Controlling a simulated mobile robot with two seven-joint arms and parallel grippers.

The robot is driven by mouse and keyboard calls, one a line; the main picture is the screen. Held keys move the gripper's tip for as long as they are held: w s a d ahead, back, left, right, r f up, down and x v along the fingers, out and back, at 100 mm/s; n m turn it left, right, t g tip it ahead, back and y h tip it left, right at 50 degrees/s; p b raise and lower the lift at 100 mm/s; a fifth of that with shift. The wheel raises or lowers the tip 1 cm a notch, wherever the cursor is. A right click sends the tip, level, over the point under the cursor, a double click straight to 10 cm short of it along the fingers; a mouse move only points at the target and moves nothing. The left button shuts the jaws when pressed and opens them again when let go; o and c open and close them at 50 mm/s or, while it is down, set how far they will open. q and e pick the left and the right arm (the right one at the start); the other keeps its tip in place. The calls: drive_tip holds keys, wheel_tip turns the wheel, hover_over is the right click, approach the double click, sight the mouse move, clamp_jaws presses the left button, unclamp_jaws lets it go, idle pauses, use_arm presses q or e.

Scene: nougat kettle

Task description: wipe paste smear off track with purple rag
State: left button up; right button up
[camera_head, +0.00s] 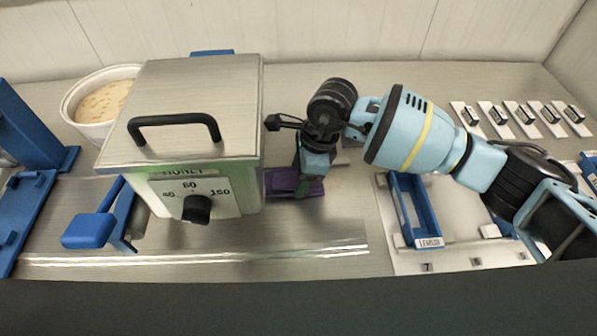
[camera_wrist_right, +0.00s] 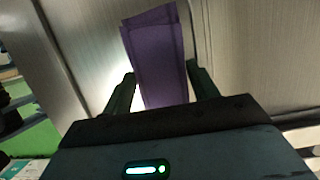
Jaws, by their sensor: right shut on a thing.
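The purple rag (camera_head: 283,183) is at the right side of the honey-labelled box, low over the metal surface. My right gripper (camera_head: 308,178) is shut on it, pointing down, with the arm coming in from the right. In the right wrist view the rag (camera_wrist_right: 155,55) stands between the two fingers of the gripper (camera_wrist_right: 162,90), with metal behind it. The track appears to be the long metal strip (camera_head: 300,235) in front of the box. I cannot make out a paste smear; the box and gripper hide part of the strip. My left gripper is not in view.
The metal box (camera_head: 215,180) with a black lid handle and dial stands close left of my right gripper. A white bowl (camera_head: 95,125) is behind it. A blue lever (camera_head: 90,230) is at front left. A blue labelled tray (camera_head: 428,215) stands right. Small parts (camera_head: 500,118) line the back right.

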sight(339, 183)
drive_tip(key=shift+d, duration=0.9)
drive_tip(key=shift+w+d+f, duration=0.1)
drive_tip(key=shift+d, duration=1.75)
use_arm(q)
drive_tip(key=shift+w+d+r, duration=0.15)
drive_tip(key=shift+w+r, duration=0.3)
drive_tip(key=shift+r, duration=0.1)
use_arm(e)
drive_tip(key=shift+d, duration=0.15)
drive_tip(key=shift+d, duration=0.1)
drive_tip(key=shift+d+f+p, duration=0.15)
drive_tip(key=shift+d+p, duration=0.2)
drive_tip(key=shift+d, duration=1.15)
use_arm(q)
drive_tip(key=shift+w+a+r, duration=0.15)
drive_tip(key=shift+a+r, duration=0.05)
use_arm(e)
drive_tip(key=shift+d, duration=0.3)
drive_tip(key=shift+f, duration=0.1)
